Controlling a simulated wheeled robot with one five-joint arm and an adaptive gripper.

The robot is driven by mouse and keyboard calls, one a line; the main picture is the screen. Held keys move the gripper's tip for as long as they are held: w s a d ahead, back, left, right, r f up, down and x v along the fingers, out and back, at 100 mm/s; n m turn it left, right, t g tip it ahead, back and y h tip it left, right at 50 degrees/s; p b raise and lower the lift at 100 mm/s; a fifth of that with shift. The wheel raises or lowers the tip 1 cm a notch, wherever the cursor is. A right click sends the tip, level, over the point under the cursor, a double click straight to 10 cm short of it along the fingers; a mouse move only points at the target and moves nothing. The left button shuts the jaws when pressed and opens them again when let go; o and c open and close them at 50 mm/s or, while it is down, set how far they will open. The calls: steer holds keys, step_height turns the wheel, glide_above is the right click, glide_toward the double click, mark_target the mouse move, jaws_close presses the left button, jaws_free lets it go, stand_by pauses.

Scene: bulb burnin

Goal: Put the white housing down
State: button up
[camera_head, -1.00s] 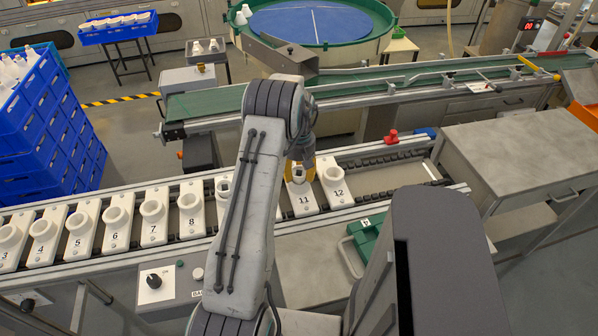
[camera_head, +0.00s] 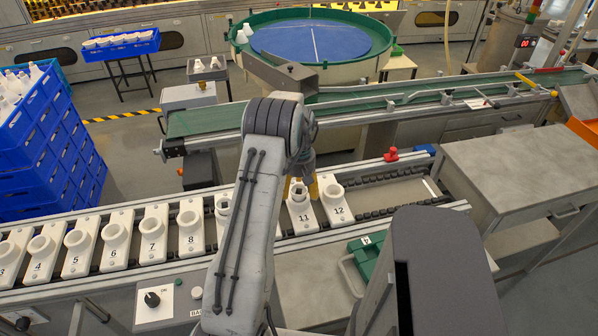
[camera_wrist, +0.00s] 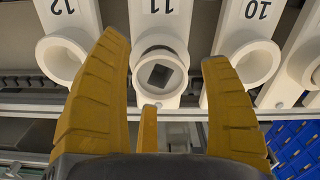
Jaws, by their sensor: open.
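The white housing (camera_wrist: 161,74) sits in the holder numbered 11, a round white piece with a dark square opening facing up. It also shows in the head view (camera_head: 299,189), partly hidden by my wrist and fingers. My gripper (camera_wrist: 164,52) is open, with yellow fingers on both sides of the housing and visible gaps between them and it. A narrower yellow finger part shows just below the housing in the wrist view. The white holder 11 (camera_head: 304,219) stands in the row on the conveyor. Whether the housing is fully seated I cannot tell.
Holder 12 (camera_head: 339,212) and holder 10 (camera_wrist: 254,57) flank it closely with round cups. More numbered holders, such as 8 (camera_head: 192,240), run left. A green case (camera_head: 366,254) lies in front. Blue crates (camera_head: 45,140) stand at left, and a grey cabinet (camera_head: 530,160) at right.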

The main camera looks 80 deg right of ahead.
steer(key=shift+r+b, duration=0.75)
steer(key=shift+r, duration=5)
steer(key=w+a+r+n+h, duration=0.1)
steer(key=w+a+r, duration=0.3)
steer(key=w, duration=0.5)
steer(key=w+a+r+n, duration=0.1)
steer(key=w+a+r, duration=0.25)
steer(key=w, duration=0.45)
steer(key=w+a+r+n+t, duration=0.1)
steer(key=w+a+r, duration=0.1)
steer(key=w+a, duration=0.45)
steer(key=w+a+r+n, duration=0.2)
steer(key=w+a, duration=0.1)
steer(key=a, duration=0.6)
steer(key=w+a+r+n+t, duration=0.1)
steer(key=a+n, duration=0.1)
steer(key=a, duration=1.3)
steer(key=s+a+f+n+t, duration=0.1)
steer(key=s+a+f+n, duration=0.2)
steer(key=s+a, duration=0.4)
steer(key=a, duration=0.6)
steer(key=shift+s+t+y, duration=0.2)
steer(key=shift+t+y, duration=0.2)
